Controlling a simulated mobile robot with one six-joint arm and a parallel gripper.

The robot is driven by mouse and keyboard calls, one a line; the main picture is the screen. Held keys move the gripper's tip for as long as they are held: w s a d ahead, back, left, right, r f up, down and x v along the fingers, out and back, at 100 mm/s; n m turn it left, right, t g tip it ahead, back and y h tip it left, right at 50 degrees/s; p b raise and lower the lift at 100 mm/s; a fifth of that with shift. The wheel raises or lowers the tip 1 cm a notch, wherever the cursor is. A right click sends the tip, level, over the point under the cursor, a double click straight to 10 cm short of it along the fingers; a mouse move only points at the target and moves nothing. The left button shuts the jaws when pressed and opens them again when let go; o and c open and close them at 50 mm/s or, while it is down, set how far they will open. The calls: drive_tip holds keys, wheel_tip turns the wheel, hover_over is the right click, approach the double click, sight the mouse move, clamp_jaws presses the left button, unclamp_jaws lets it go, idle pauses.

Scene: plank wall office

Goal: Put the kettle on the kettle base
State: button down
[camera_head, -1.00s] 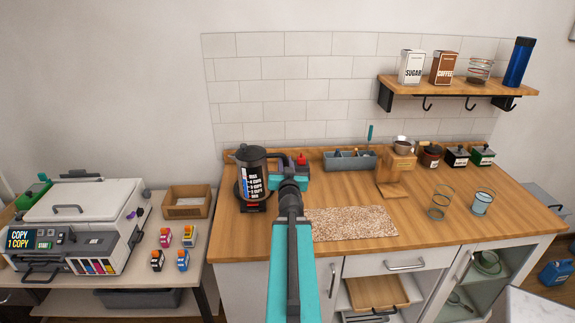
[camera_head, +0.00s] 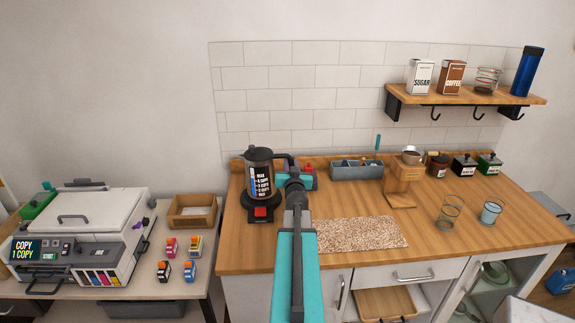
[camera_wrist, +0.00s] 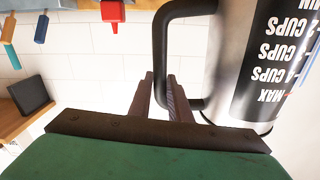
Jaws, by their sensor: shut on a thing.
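My gripper (camera_head: 288,172) comes from the front right. In the wrist view, its fingers (camera_wrist: 161,92) are shut on the black handle, beside the kettle body (camera_wrist: 235,60).
A speckled mat (camera_head: 360,233) lies right of the base. A grey organiser (camera_head: 355,171) and a wooden stand (camera_head: 403,185) are behind it. Two glasses (camera_head: 490,213) stand at the right. A copier (camera_head: 75,240) is on the left table. The tiled wall (camera_head: 300,90) is close behind.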

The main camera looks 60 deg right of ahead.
drive_tip(key=shift+x, duration=1.1)
drive_tip(key=shift+w+a, duration=0.15)
drive_tip(key=shift+f+b, duration=0.95)
drive_tip(key=shift+b, duration=0.15)
drive_tip(key=shift+a+f+b, duration=0.1)
drive_tip(key=shift+f+b, duration=0.6)
drive_tip(key=shift+b, duration=0.15)
drive_tip(key=c, duration=2)
unclamp_jaws()
drive_tip(key=shift+f, duration=0.25)
drive_tip(key=o, duration=0.3)
drive_tip(key=shift+r, duration=0.1)
drive_tip(key=shift+o, duration=0.2)
